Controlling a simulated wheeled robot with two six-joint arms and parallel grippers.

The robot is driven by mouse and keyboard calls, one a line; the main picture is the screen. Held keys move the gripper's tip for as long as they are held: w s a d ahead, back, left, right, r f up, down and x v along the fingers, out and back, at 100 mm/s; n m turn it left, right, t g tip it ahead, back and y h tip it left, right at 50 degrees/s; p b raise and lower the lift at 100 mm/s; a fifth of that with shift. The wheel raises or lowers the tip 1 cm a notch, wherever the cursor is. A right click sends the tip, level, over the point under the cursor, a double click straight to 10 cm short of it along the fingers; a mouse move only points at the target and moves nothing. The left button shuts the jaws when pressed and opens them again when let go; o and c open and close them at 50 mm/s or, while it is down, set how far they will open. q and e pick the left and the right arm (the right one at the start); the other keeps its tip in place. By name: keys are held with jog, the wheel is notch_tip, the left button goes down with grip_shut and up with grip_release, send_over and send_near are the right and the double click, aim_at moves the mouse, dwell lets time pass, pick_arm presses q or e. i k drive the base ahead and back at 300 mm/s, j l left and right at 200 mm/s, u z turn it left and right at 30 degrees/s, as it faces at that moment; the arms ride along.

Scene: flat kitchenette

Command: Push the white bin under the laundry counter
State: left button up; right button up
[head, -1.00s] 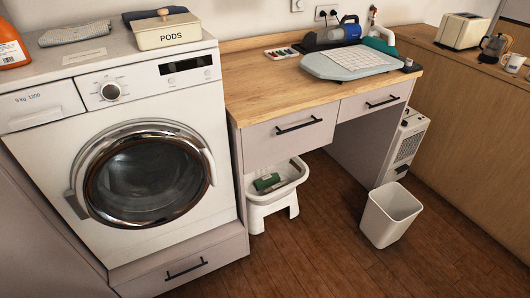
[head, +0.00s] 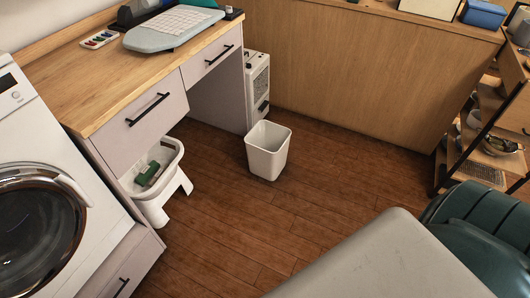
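The white bin (head: 267,152) stands upright and looks empty on the wooden floor, in front of the right end of the laundry counter (head: 110,75). It is out in the open, clear of the counter's knee space. A white step stool (head: 160,195) stands under the counter's left part, with a green item in its top. Neither of my grippers shows in the head view.
A white heater-like unit (head: 257,85) stands beside the counter's right end, behind the bin. The washing machine (head: 45,215) is at the left. A grey table-like surface (head: 385,262) and a dark green chair (head: 480,235) fill the lower right. A shelf rack (head: 490,125) stands at the right. The floor around the bin is open.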

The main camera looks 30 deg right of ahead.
aim_at(267, 144)
jog(key=i+l+u, duration=0.25)
jog(key=l, duration=0.65)
jog(key=l+u, duration=0.25)
jog(key=l, duration=0.65)
jog(key=k, duration=0.05)
